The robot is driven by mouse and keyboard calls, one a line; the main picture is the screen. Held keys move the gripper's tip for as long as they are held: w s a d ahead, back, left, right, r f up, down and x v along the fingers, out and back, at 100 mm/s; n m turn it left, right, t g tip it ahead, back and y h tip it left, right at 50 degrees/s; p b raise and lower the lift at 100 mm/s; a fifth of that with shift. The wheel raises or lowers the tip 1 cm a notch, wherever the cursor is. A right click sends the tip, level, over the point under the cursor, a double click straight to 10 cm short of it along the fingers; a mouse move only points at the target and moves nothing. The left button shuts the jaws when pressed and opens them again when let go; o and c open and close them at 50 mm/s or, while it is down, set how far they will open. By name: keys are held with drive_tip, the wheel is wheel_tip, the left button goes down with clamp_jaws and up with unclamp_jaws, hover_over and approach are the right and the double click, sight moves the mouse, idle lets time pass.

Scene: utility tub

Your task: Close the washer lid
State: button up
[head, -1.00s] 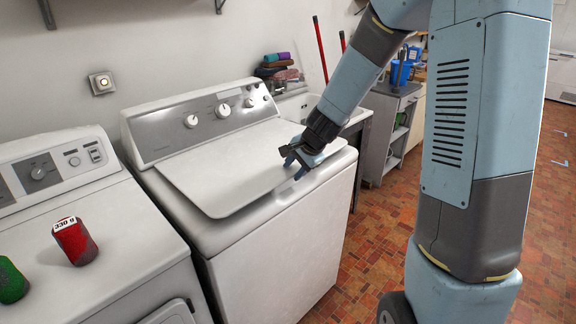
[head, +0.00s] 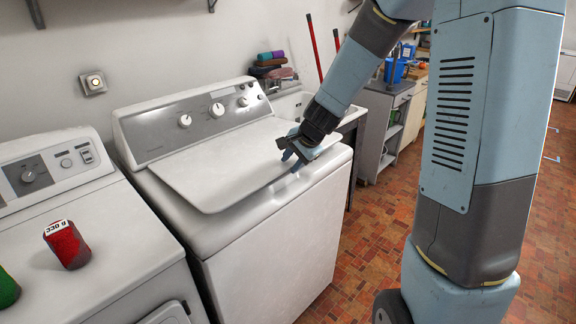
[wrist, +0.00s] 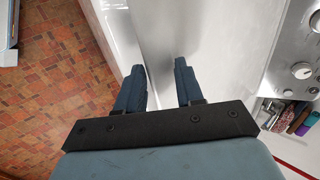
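The white washer (head: 265,250) stands in the middle of the head view, with its lid (head: 215,165) over its top. The lid looks low and almost flat, with its front edge a little above the washer top and a shadow beneath. My gripper (head: 290,161) is at the lid's front right edge, fingers pointing down toward it. In the wrist view my gripper (wrist: 158,78) shows two blue fingers apart with nothing between them, above the white surface. I cannot tell whether the fingertips touch the lid.
Folded cloths (head: 274,66) lie behind the washer near a sink. A grey cabinet (head: 378,125) stands at right. The tiled floor in front is clear.

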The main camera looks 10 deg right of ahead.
drive_tip(key=v, duration=1.1)
drive_tip(key=shift+d, duration=0.3)
drive_tip(key=shift+r, duration=0.15)
drive_tip(key=shift+a, duration=0.1)
drive_tip(key=shift+c, duration=0.9)
drive_tip(key=a+g, duration=0.1)
drive_tip(key=a, duration=0.1)
drive_tip(key=a+r+g, duration=0.1)
drive_tip(key=a, duration=0.2)
drive_tip(key=a+g, duration=0.1)
drive_tip(key=a, duration=0.1)
drive_tip(key=shift+a+r+n, duration=0.2)
drive_tip(key=shift+r+n, duration=0.1)
drive_tip(key=shift+n, duration=0.1)
clamp_jaws()
wheel_tip(320, 180, up, 4)
drive_tip(key=g+h, duration=0.3)
drive_tip(key=h, duration=0.1)
hover_over(262, 182)
drive_tip(key=w+a, duration=0.1)
drive_tip(key=shift+m, duration=0.4)
drive_tip(key=f, duration=1.4)
drive_tip(key=shift+s+d+f, duration=0.1)
drive_tip(key=shift+s+d, duration=0.3)
